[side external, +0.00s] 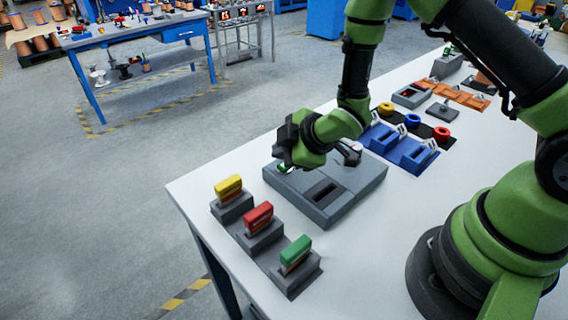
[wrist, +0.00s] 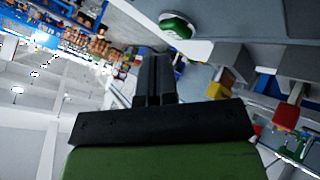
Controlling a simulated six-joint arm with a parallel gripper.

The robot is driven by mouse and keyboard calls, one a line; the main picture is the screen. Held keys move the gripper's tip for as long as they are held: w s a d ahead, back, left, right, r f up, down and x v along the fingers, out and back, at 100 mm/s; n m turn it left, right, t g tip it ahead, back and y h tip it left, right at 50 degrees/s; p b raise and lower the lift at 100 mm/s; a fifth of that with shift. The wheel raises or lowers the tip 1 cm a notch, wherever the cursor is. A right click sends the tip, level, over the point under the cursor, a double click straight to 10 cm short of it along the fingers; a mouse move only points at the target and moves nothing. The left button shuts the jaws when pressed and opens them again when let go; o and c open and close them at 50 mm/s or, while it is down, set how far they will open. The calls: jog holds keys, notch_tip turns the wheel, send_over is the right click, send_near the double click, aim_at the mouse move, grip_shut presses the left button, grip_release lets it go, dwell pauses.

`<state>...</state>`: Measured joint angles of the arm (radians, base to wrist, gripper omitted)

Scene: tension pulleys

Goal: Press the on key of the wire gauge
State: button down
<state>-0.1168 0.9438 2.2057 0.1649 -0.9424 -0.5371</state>
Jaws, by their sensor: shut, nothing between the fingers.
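The wire gauge (side external: 325,187) is a flat grey box with a dark rectangular slot, near the front-left part of the white table. A green key (side external: 284,168) shows at its far-left end, partly hidden by my gripper. In the wrist view the round green key (wrist: 177,25) sits in a pale rim on the grey housing, near the top. My gripper (side external: 286,148) is low over that end of the gauge. In the wrist view its dark fingers (wrist: 155,62) are together and empty, with their tips just below the key in the picture; contact cannot be told.
Yellow (side external: 228,187), red (side external: 258,217) and green (side external: 295,252) pieces stand in grey blocks along the table's front-left edge. Blue fixtures (side external: 397,145) with yellow, blue and red rings lie behind the gauge. Bare white table (side external: 375,225) lies right of the gauge.

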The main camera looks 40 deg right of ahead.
jog(key=shift+r, duration=0.1)
jog(key=shift+r, duration=2.45)
jog(key=shift+r, duration=0.1)
jog(key=s+d+r+m+h, duration=0.1)
jog(key=s+d+r+m, duration=0.1)
jog(key=s+r+m, duration=0.35)
jog(key=s+d+r+m, duration=0.2)
jog(key=r+m, duration=0.1)
jog(key=r, duration=0.6)
jog(key=s+r+m+g, duration=0.1)
jog(key=s+r+m, duration=0.1)
jog(key=s, duration=0.5)
jog(key=s+a+r+m+y, duration=0.1)
jog(key=s+r+m, duration=0.2)
jog(key=s+m, duration=0.2)
jog(key=shift+s+a+g, duration=0.2)
jog(key=shift+s+g, duration=0.2)
jog(key=shift+s, duration=0.7)
